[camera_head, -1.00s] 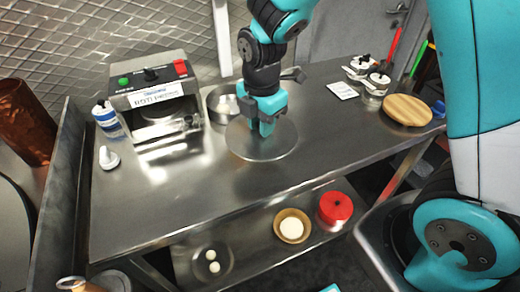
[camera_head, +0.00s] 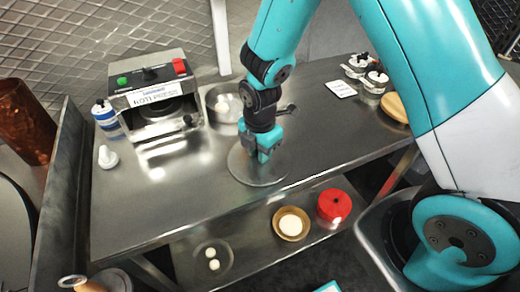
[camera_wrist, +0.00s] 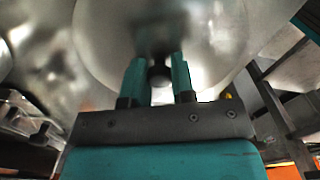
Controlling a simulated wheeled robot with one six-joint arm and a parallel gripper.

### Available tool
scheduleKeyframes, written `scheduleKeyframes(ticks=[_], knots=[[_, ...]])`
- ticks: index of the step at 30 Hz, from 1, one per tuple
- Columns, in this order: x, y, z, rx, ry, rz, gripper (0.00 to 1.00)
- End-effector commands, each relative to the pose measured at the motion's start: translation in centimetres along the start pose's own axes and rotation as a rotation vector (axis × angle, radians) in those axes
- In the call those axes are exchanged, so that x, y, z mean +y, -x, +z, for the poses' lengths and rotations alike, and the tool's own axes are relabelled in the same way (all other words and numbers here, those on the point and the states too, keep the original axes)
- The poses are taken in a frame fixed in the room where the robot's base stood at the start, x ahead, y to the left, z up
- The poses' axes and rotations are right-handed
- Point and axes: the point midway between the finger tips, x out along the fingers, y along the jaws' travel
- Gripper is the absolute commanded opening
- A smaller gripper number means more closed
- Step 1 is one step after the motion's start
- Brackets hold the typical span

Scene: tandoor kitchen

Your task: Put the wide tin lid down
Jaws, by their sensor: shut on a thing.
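The wide tin lid (camera_head: 243,172) is a round, flat, shiny metal disc over the middle of the steel counter, near its front edge. My gripper (camera_head: 263,155) points down above it. In the wrist view my gripper (camera_wrist: 158,75) is shut on the dark knob at the middle of the lid (camera_wrist: 215,40). The lid looks roughly level and close to the counter top. I cannot tell whether its underside touches the steel.
A metal pan (camera_head: 222,103) with pale balls stands behind the lid, beside a press machine (camera_head: 155,105). White-lidded pots (camera_head: 376,79) and a wooden board (camera_head: 394,106) are at the right. The counter's (camera_head: 150,205) left front is clear. A red tin (camera_head: 334,206) sits on the lower shelf.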

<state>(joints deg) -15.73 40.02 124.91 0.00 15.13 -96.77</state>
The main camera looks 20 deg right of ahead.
Motion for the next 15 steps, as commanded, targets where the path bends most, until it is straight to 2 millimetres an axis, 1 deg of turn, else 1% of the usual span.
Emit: scheduleKeyframes(ticks=[1,2,3,4,11,15], knots=[[0.01,-0.08,0.0,0.0,0.0,0.0,0.31],[0.01,-0.05,0.0,0.0,0.0,0.0,0.38],[0.01,-0.05,0.0,0.0,0.0,0.0,0.47],[0.01,-0.05,0.0,0.0,0.0,0.0,0.5],[0.01,0.0,0.0,0.0,0.0,0.0,0.5],[0.08,0.79,0.01,0.0,0.0,0.003,0.5]])
